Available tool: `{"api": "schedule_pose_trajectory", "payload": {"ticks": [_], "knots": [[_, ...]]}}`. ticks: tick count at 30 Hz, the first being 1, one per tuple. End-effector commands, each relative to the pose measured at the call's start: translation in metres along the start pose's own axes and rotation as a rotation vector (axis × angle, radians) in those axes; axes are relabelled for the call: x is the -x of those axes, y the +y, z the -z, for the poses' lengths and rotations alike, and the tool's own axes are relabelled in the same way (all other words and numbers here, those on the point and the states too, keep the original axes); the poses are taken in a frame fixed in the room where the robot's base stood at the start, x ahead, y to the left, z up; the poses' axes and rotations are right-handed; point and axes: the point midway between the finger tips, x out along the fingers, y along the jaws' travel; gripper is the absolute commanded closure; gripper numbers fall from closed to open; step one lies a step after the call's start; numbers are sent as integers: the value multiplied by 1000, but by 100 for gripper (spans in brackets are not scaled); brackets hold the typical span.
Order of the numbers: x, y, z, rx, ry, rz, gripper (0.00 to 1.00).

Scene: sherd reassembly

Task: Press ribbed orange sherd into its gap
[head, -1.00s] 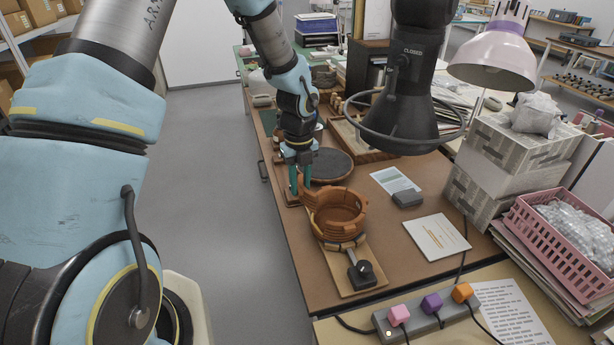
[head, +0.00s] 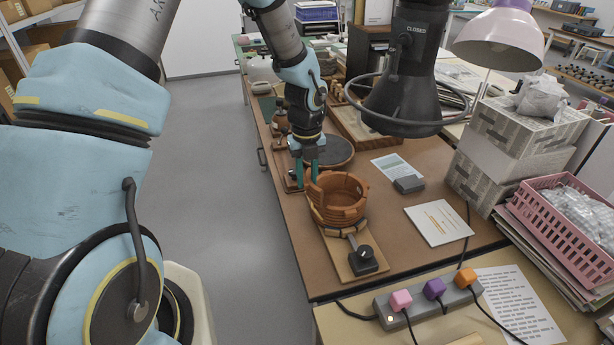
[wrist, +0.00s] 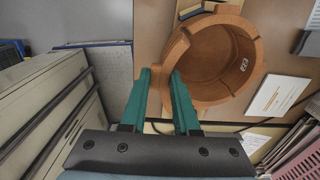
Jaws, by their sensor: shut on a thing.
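The round orange pot (head: 345,214), built up of ribbed pieces, sits on a wooden stand with a dark knob (head: 363,259). My gripper (head: 309,176) is at the pot's left rim, its green fingers pointing down. It is shut on the ribbed orange sherd (head: 315,193), which stands at the left side of the wall; the fingers hide part of it. In the wrist view my gripper (wrist: 161,76) reaches to the wall of the pot (wrist: 213,97). I cannot tell whether the sherd is fully seated in its gap.
A dark round turntable (head: 332,151) stands behind the pot. A grey block (head: 408,184) and a white booklet (head: 440,221) lie to the right. A dark lamp-like hood (head: 404,105) hangs above the bench. A power strip (head: 420,303) lies in front.

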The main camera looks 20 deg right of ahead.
Motion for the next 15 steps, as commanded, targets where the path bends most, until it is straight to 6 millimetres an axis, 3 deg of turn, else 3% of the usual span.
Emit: {"api": "schedule_pose_trajectory", "payload": {"ticks": [15], "knots": [[-32,0,0,2,-1,0,100]]}}
